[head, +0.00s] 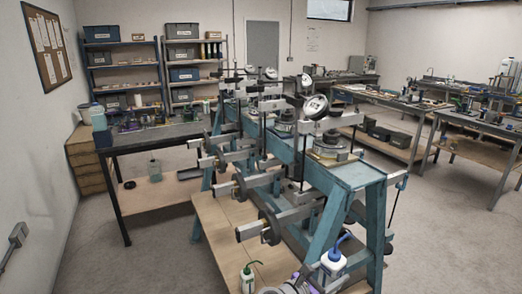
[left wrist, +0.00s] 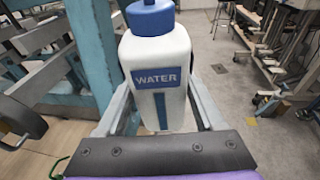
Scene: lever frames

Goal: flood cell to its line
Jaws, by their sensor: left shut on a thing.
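A white wash bottle (head: 333,262) with a blue cap and bent blue spout is at the bottom of the head view, in front of the blue lever frame (head: 352,172). In the left wrist view the bottle (left wrist: 158,80) stands upright with a blue label reading WATER. My left gripper (head: 324,276) is shut on it, one finger on each side. The nearest cell (head: 329,148) sits on top of the frame, above and behind the bottle, under a dial gauge (head: 315,106). Its water line and level are too small to make out. My right gripper is not in view.
A second wash bottle (head: 248,279) with a green cap and spout stands at the lower left on the wooden base (head: 212,222). Lever arms and weights (head: 262,229) jut out left of the frame. Open floor lies to the right.

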